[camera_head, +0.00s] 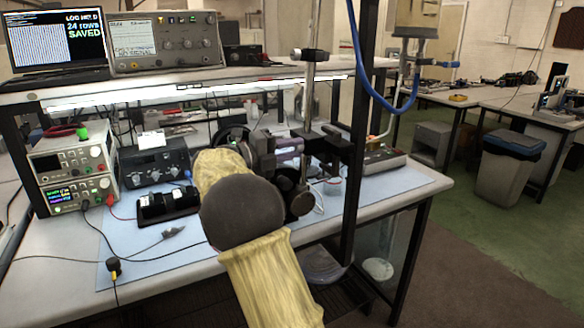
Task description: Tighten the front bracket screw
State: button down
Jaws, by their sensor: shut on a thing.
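My arm, in a yellow sleeve with a round dark grey joint, reaches up from the bottom centre over the bench. Its end, my gripper (266,150), is a dark shape among the dark fittings beside the metal post (308,105). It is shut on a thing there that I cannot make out. A purplish-grey cylindrical body (288,148) lies just behind it. A dark clamp-like bracket (335,145) is on the right of the post, and a dark round part (300,198) sits below. I cannot pick out the bracket screw; my arm and the fittings hide much of this area.
The bench (395,215) carries a blue mat (150,240), stacked power supplies (75,170), a black tray (166,205) and loose cables. A dark upright (358,150) stands close to the right. A blue hose (372,85) hangs beyond it. A bin (508,160) stands on the floor.

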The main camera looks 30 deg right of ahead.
jog(key=m+b, duration=0.2)
jog(key=f+m+b, duration=0.1)
jog(key=b, duration=0.2)
jog(key=shift+a+f+m, duration=0.1)
jog(key=shift+m, duration=0.3)
jog(key=m+b, duration=0.3)
jog(key=b, duration=0.1)
jog(key=shift+m+b, duration=0.3)
jog(key=shift+b, duration=0.1)
jog(key=m+b, duration=0.3)
jog(key=shift+w+m+b, duration=0.1)
jog(key=shift+m+b, duration=0.2)
jog(key=shift+b, duration=0.05)
jog(key=shift+r+m+b, duration=0.2)
jog(key=shift+m+b, duration=0.35)
jog(key=shift+m, duration=0.2)
jog(key=shift+r+m+b, duration=0.15)
jog(key=shift+m+b, duration=0.35)
jog(key=shift+m, duration=0.25)
jog(key=shift+r, duration=0.1)
